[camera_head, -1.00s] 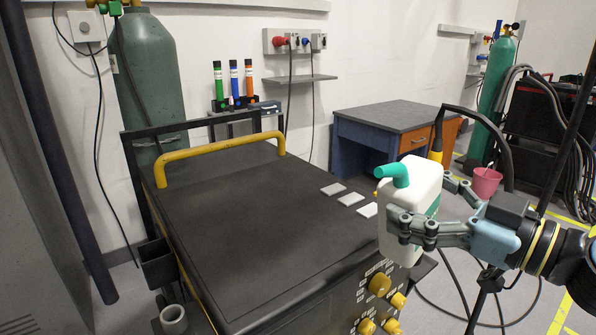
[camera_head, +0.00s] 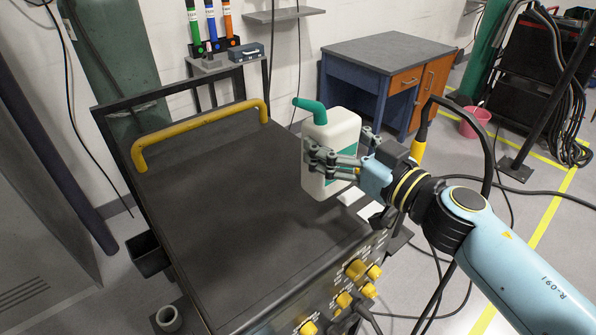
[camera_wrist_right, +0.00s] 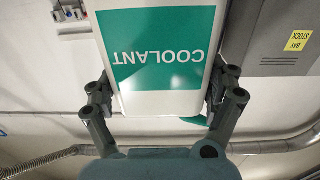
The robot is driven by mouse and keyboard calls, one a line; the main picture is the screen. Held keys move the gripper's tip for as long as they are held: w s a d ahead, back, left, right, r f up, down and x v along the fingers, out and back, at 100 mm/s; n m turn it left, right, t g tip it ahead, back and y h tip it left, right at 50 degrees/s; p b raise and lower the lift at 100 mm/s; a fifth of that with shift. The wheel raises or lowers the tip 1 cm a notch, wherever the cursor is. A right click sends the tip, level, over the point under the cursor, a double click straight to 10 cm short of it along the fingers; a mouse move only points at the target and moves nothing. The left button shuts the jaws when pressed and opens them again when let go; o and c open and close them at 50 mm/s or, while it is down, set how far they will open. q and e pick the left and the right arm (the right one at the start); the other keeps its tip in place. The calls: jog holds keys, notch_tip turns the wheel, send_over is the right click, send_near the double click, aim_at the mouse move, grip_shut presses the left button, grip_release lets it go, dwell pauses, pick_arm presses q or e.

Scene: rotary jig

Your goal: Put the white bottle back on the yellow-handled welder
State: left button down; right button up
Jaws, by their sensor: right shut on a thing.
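The white bottle (camera_head: 345,128) has a teal spout and stays roughly upright in the head view, over the right side of the welder. My right gripper (camera_head: 340,150) is shut around its body. The wrist view shows the bottle (camera_wrist_right: 160,97) between both fingers, its green label reading COOLANT upside down. The welder (camera_head: 225,200) has a dark flat top, a yellow handle (camera_head: 200,125) at its far end and yellow knobs on the front. I cannot tell whether the bottle's base touches the top. My left gripper is not in view.
Pale plates (camera_head: 352,195) lie on the welder's right side, partly hidden by bottle and gripper. A blue desk (camera_head: 385,57) stands behind, with a pink bucket (camera_head: 472,122) to its right. Cables run over the floor. The middle and left of the welder top are clear.

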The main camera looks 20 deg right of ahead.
jog(key=w+a+f+b, duration=0.4)
jog(key=w+f+b, duration=0.1)
jog(key=f, duration=0.3)
jog(key=shift+w+a, duration=0.15)
jog(key=shift+w, duration=0.2)
jog(key=shift+f, duration=0.1)
jog(key=o, duration=1.3)
jog(key=shift+f, duration=0.1)
jog(key=shift+o, duration=0.9)
